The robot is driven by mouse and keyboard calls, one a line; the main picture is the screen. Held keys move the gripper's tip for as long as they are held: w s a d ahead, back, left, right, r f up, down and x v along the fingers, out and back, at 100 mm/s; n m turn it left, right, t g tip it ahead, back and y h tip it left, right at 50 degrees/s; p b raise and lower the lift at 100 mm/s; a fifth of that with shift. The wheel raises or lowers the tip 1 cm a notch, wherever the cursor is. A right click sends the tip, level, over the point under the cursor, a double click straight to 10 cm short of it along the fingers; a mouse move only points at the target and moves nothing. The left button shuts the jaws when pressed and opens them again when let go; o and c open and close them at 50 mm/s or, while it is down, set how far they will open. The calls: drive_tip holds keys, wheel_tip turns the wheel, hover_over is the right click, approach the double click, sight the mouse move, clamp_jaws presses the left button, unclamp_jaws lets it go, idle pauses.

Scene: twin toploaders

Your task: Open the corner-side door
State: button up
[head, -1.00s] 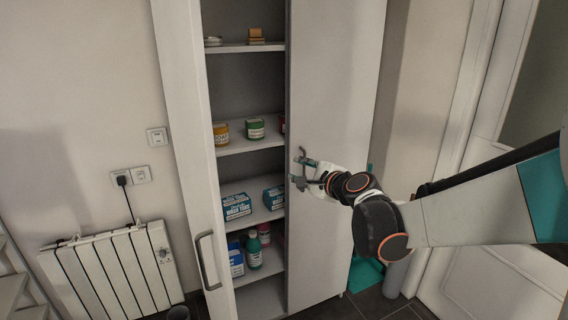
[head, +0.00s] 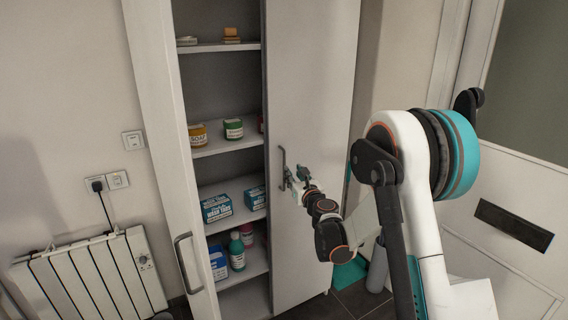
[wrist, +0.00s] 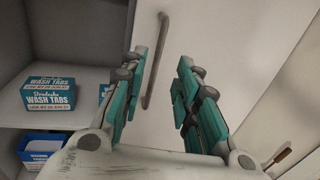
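The tall cabinet's right door (head: 312,110) stands next to the wall corner and looks shut. Its slim grey bar handle (head: 282,168) is near the door's left edge. My gripper (head: 297,179) is close to the handle's lower part, slightly to its right. In the wrist view, my gripper (wrist: 163,82) is open, with teal fingers spread apart. The handle (wrist: 157,55) shows upright between the fingers, nearer the left one. I cannot tell whether a finger touches it. The left door (head: 158,130) stands open, with its own handle (head: 187,262) low down.
Open shelves (head: 222,145) hold jars, blue wash tabs boxes (head: 216,207) and a green bottle (head: 236,252). A white radiator (head: 92,278) is at the left. A white room door (head: 500,190) is at the right, partly behind my arm. A grey cylinder (head: 378,268) stands on the floor right of the cabinet.

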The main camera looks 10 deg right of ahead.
drive_tip(key=w+a+b, duration=0.1)
drive_tip(key=w+b, duration=0.1)
drive_tip(key=w, duration=0.9)
drive_tip(key=shift+w+a+b, duration=0.2)
drive_tip(key=shift+b, duration=0.1)
clamp_jaws()
